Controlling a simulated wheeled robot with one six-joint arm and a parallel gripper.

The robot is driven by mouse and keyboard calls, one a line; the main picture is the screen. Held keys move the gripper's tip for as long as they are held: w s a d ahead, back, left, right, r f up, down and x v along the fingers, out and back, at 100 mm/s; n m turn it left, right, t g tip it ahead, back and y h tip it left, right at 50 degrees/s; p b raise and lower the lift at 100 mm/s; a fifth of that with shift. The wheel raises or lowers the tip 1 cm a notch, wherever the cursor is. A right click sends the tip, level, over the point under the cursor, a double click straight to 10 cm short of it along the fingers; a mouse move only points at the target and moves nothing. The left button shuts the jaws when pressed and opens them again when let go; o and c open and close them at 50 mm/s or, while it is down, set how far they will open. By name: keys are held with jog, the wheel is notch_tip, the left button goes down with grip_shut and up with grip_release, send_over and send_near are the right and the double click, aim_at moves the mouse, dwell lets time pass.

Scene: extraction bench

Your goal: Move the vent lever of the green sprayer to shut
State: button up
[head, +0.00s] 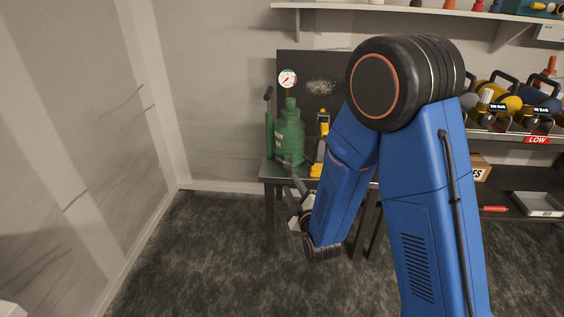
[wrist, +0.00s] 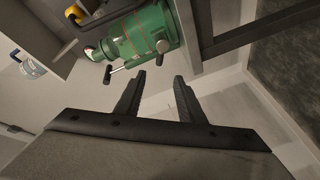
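The green sprayer (head: 290,135) stands on the left end of the dark bench, with a round white gauge on top. In the wrist view the sprayer (wrist: 138,36) shows at the upper middle, sideways. A metal bar handle (wrist: 124,66) and a short knob (wrist: 162,46) stick out from it; I cannot tell which is the vent lever or how it is set. My gripper (wrist: 160,82) is open and empty, its two black fingers apart just short of the sprayer.
A yellow tool (head: 319,150) stands right of the sprayer. The bench edge (wrist: 266,30) runs close to the right of the sprayer in the wrist view. A shelf (head: 420,10) hangs above. The floor (head: 190,250) left of the bench is clear.

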aim_at(280, 162)
jog(key=x, duration=1.7)
jog(key=shift+c, duration=0.4)
grip_shut()
